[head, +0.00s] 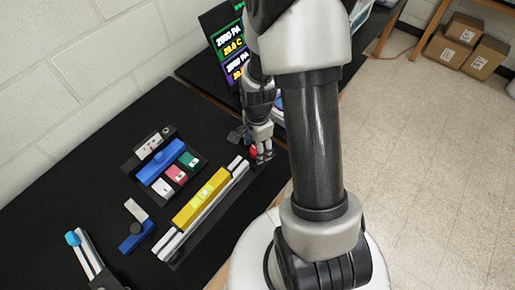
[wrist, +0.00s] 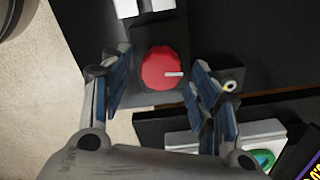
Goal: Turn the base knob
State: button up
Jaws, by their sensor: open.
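The red base knob (wrist: 163,68) is round, with a white pointer line that points right in the wrist view. It sits on a dark base plate (wrist: 155,28). My gripper (wrist: 160,62) is open, with one blue-padded finger on each side of the knob and a visible gap to it on both sides. The fingers appear apart from the knob. In the head view my gripper (head: 263,157) points down at the far end of the base, and only a little of the red knob shows beside the fingers.
A yellow block (head: 201,197) sits on pale rails on the black table. A blue block (head: 161,162) and small coloured blocks lie left of it. A small dark block with a ringed hole (wrist: 230,83) stands close to my right finger. A display (head: 228,45) stands behind.

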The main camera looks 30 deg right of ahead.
jog(key=shift+f, duration=0.4)
jog(key=shift+c, duration=0.2)
jog(key=c, duration=1)
